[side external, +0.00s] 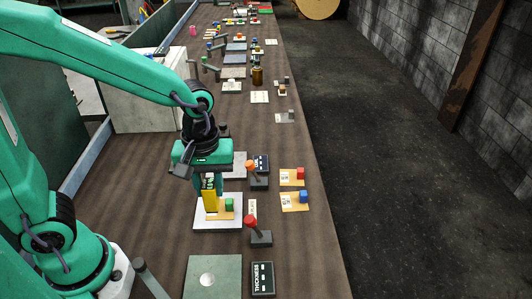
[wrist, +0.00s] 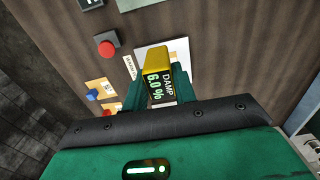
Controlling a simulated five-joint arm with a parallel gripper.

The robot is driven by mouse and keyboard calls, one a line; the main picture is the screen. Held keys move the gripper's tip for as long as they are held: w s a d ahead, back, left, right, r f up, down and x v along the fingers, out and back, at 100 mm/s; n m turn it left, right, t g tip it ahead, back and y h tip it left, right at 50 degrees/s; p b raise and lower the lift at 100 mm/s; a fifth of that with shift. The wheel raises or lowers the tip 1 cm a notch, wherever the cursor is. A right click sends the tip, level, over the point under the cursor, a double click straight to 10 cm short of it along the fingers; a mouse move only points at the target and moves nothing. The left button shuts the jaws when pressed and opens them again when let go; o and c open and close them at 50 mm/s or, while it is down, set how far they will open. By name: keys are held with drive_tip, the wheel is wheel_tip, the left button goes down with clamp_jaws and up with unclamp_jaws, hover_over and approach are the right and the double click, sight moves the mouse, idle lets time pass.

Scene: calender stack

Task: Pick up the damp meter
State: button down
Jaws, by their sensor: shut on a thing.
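The damp meter (side external: 209,199) is a yellow block with a dark display. In the wrist view the damp meter (wrist: 154,58) reads "DAMP 6.0%". My gripper (side external: 208,186) points down and is shut on it, with the green fingers on either side of it in the wrist view (wrist: 160,92). The meter is upright over a white plate (side external: 233,223). I cannot tell whether its foot touches the plate.
A green button block (side external: 229,203) stands close right of the meter. A "THICKNESS" panel (side external: 262,279) is in front. More items line the bench behind.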

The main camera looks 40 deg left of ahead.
drive_tip(key=s+d+r, duration=0.3)
drive_tip(key=d, duration=0.1)
drive_tip(key=shift+s+d+r, duration=0.15)
drive_tip(key=shift+d, duration=0.05)
idle(0.6)
